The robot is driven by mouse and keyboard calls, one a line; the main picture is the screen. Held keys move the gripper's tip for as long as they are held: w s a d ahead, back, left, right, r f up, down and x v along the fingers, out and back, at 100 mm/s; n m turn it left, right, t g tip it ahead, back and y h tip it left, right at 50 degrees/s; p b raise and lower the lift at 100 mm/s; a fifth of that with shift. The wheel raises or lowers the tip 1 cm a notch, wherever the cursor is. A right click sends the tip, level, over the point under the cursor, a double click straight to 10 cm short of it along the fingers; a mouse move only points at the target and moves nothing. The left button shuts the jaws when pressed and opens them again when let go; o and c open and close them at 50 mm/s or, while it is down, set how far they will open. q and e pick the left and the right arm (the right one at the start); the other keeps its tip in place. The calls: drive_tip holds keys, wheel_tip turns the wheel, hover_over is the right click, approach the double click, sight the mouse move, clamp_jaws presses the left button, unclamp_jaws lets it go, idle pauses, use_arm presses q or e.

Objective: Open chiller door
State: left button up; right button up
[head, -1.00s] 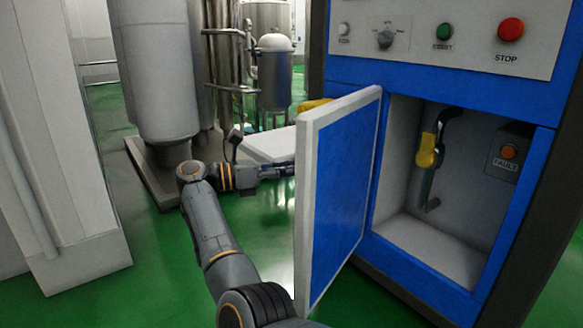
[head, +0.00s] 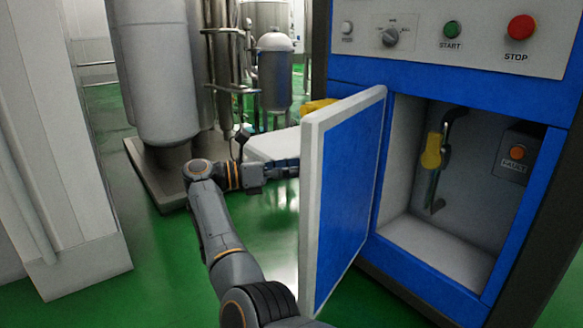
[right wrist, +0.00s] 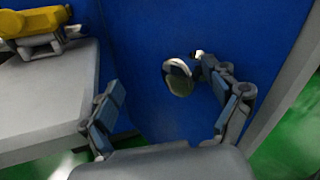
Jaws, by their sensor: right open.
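The chiller door (head: 343,190), blue with a white rim, stands swung open from the blue cabinet (head: 425,85) in the head view. Its outer face (right wrist: 150,40) fills much of the right wrist view, with a round, ring-like handle (right wrist: 178,78) on it. My right gripper (right wrist: 165,85) is open, its fingers spread on either side of the handle; I cannot tell whether they touch it. In the head view my right gripper (head: 282,169) is on the door's outer side, its tips partly hidden by the door edge. My left gripper is not in view.
The open compartment holds a yellow-handled lever (head: 432,150) and a fault button box (head: 518,152). A white box (head: 270,146) with a yellow part (head: 317,106) is behind the door. A large tank (head: 155,70) stands left. Green floor (head: 170,260) is clear at lower left.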

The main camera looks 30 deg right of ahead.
drive_tip(key=shift+w+a+r, duration=0.1)
drive_tip(key=shift+w+r, duration=0.05)
idle(0.5)
drive_tip(key=shift+v, duration=3.85)
